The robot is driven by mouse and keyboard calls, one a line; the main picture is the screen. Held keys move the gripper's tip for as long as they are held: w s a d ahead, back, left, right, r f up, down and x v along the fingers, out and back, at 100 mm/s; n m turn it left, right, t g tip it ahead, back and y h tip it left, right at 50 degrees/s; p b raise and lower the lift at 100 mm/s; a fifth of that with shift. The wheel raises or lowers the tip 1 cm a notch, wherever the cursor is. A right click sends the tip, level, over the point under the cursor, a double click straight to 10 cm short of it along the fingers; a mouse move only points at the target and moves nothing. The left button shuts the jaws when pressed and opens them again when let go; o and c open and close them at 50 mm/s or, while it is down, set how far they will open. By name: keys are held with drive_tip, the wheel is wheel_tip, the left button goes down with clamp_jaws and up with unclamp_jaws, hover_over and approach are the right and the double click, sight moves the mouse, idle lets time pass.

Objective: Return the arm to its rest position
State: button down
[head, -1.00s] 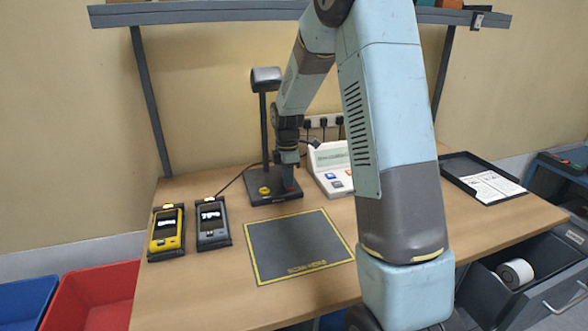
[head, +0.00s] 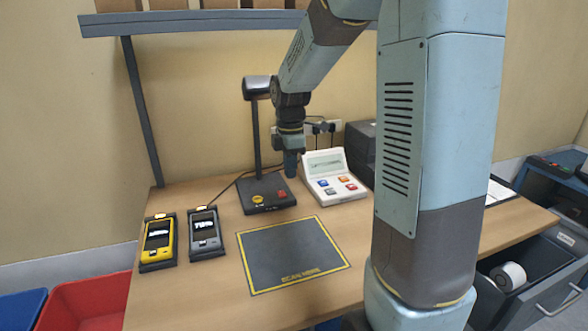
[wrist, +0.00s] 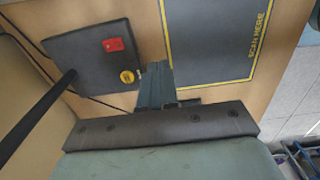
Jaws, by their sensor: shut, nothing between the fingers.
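My gripper (head: 290,165) hangs pointing down above the back of the desk, near the dark scanner stand base (head: 266,194). In the wrist view my gripper (wrist: 160,72) shows its fingers together with nothing between them, between the base with its red and yellow buttons (wrist: 90,55) and the dark scan mat (wrist: 215,40). It looks clear of the desk surface. My blue arm covers much of the right half of the head view.
A white keypad console (head: 337,178) stands right of the gripper. Yellow (head: 158,243) and grey (head: 206,234) handheld devices sit in cradles at the left. The yellow-edged mat (head: 290,254) is empty. A shelf (head: 200,21) runs above. A red bin (head: 85,300) stands front left.

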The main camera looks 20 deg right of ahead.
drive_tip(key=s+r+m+t, duration=0.2)
drive_tip(key=s+r+m, duration=0.4)
drive_tip(key=s+m, duration=0.3)
drive_tip(key=s+r+m+t, duration=0.3)
drive_tip(key=s+m, duration=0.6)
drive_tip(key=s, duration=0.6)
drive_tip(key=shift+r, duration=1.4)
